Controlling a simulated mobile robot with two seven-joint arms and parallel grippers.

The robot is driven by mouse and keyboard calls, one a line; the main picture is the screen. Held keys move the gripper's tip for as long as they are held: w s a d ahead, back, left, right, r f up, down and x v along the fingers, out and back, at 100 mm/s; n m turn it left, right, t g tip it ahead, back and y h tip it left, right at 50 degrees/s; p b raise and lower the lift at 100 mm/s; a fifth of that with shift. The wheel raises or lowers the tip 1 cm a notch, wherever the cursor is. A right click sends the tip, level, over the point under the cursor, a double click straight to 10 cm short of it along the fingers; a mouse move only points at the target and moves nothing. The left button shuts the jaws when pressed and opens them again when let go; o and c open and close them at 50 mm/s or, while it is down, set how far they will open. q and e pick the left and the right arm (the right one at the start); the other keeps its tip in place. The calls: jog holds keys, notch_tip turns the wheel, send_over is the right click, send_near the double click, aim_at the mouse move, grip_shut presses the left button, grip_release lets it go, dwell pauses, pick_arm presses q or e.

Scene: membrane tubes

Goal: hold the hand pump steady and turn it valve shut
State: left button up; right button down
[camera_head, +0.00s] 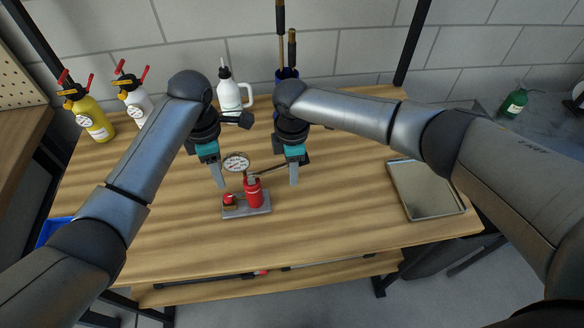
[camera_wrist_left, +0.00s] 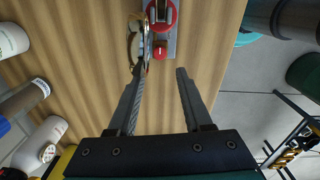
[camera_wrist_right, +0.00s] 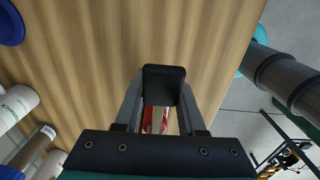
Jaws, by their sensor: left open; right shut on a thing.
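The hand pump stands upright on the bench, with a red cylinder (camera_head: 253,193), a grey base plate (camera_head: 250,211) and a round dial gauge (camera_head: 236,163). A small red valve knob (camera_head: 229,199) sits at the left of the base; it also shows in the left wrist view (camera_wrist_left: 246,40). My right gripper (camera_head: 294,182) is shut on the black grip (camera_wrist_right: 164,84) of the pump's lever, right of the cylinder. My left gripper (camera_head: 221,184) is open and empty, just left of the gauge and above the knob. In the left wrist view, the gauge (camera_wrist_left: 138,46) is near one fingertip.
A white jug (camera_head: 230,95) and a dark blue holder (camera_head: 287,73) with upright tools stand behind my grippers. Yellow (camera_head: 92,119) and white (camera_head: 135,101) spray bottles stand at the back left. A shallow tray (camera_head: 428,190) lies at the right. The bench front is clear.

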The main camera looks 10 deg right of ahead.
pick_arm(q)
jog(key=shift+o, duration=1)
jog(key=w+a+r+m+t, duration=0.3)
jog(key=w+r+m+t, duration=0.45)
jog(key=m, duration=0.65)
jog(key=m+g, duration=0.3)
jog(key=m, duration=0.2)
send_near(228, 197)
jog(key=x, duration=0.8)
